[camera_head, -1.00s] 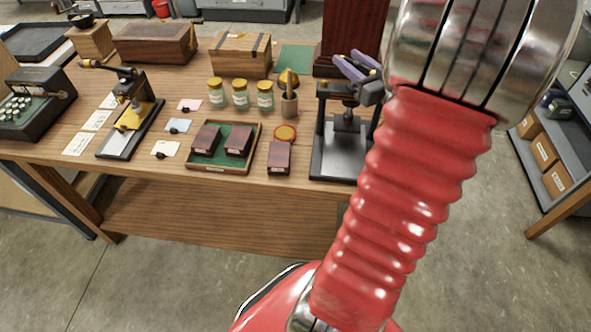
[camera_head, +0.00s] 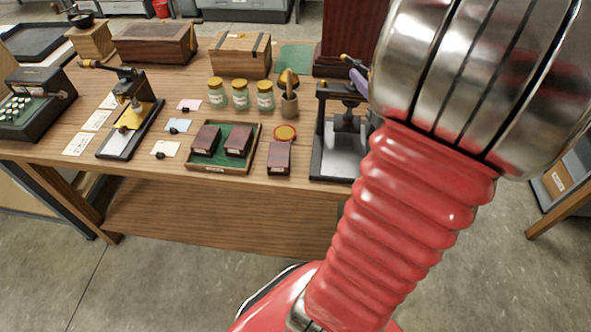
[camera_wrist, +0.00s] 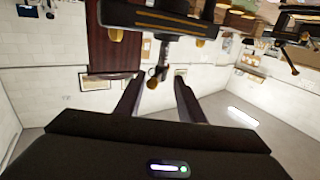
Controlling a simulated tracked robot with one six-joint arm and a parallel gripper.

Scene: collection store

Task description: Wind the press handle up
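The black press (camera_head: 331,150) stands at the right front of the table, with a grey bed between its posts. My wrist covers its right side in the head view. A small brass-coloured knob (camera_head: 345,58) shows above it. In the wrist view, which is upside down, the press's dark crossbar (camera_wrist: 160,20) spans the top, and a short upright part with a knobbed end (camera_wrist: 152,82) points toward my gripper. My gripper (camera_wrist: 158,88) is open, its two dark fingers apart on either side of that end. I cannot tell whether they touch it. In the head view one purplish finger (camera_head: 358,76) shows.
A second press-like device (camera_head: 130,115) with a wooden-knobbed handle stands at left. A tall dark red cabinet (camera_head: 350,30) stands behind.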

